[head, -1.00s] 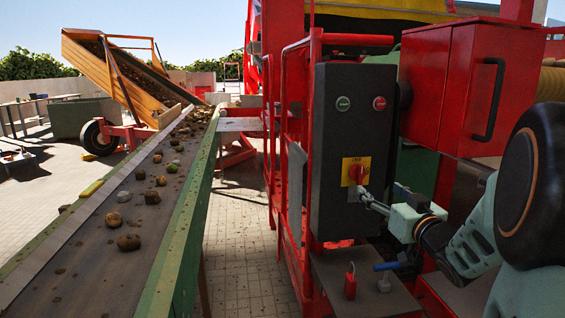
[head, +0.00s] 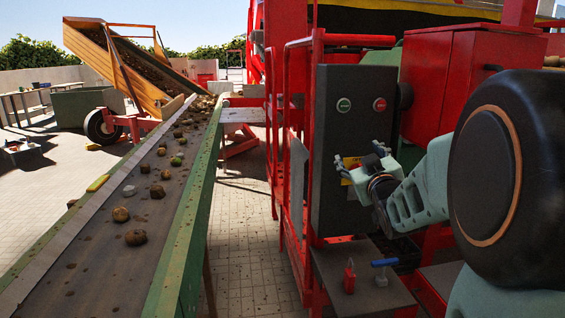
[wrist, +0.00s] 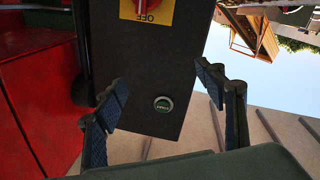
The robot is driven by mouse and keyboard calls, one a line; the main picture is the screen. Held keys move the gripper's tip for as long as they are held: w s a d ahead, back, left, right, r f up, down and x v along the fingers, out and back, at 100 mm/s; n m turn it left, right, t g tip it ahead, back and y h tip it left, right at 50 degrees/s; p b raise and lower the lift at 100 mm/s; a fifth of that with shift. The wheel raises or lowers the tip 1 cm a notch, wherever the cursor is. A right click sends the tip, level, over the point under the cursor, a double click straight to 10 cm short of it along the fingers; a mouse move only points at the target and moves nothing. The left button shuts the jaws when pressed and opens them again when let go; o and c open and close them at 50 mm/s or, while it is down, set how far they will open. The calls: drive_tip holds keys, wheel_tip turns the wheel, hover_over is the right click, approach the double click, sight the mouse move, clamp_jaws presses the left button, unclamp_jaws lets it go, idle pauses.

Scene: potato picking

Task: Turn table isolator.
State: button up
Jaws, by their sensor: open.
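The isolator is a red rotary knob (wrist: 146,5) on a yellow plate (wrist: 150,14) lettered OFF, on a dark control box (head: 343,215). In the wrist view the plate is upside down at the top edge and the knob is cut off, so its turn position cannot be told. In the head view my gripper covers the knob and most of the yellow plate (head: 350,162). My gripper (head: 362,168) is in front of the box. In the wrist view my gripper (wrist: 163,82) is open and empty, its fingers apart, with the knob beyond the tips.
A green START button (wrist: 163,104) sits on the box; it and a red button (head: 379,104) show above the isolator. Red railing (head: 290,150) stands left of the box. A conveyor (head: 110,240) with potatoes runs at left.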

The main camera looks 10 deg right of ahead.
drive_tip(key=a+r+n+g+y+p, duration=0.1)
drive_tip(key=a+r+n+p, duration=0.25)
drive_tip(key=a, duration=0.55)
drive_tip(key=a+r+n+g+y+p, duration=0.15)
drive_tip(key=a+r+p, duration=0.25)
drive_tip(key=a, duration=0.5)
drive_tip(key=s+a+f+m+g+y+b, duration=0.1)
drive_tip(key=s+a+f+g+b, duration=0.1)
drive_tip(key=s+f, duration=0.4)
drive_tip(key=shift+s+f+g+y+b, duration=0.35)
drive_tip(key=shift+s+b, duration=0.35)
drive_tip(key=shift+s, duration=0.05)
drive_tip(key=shift+a, duration=0.1)
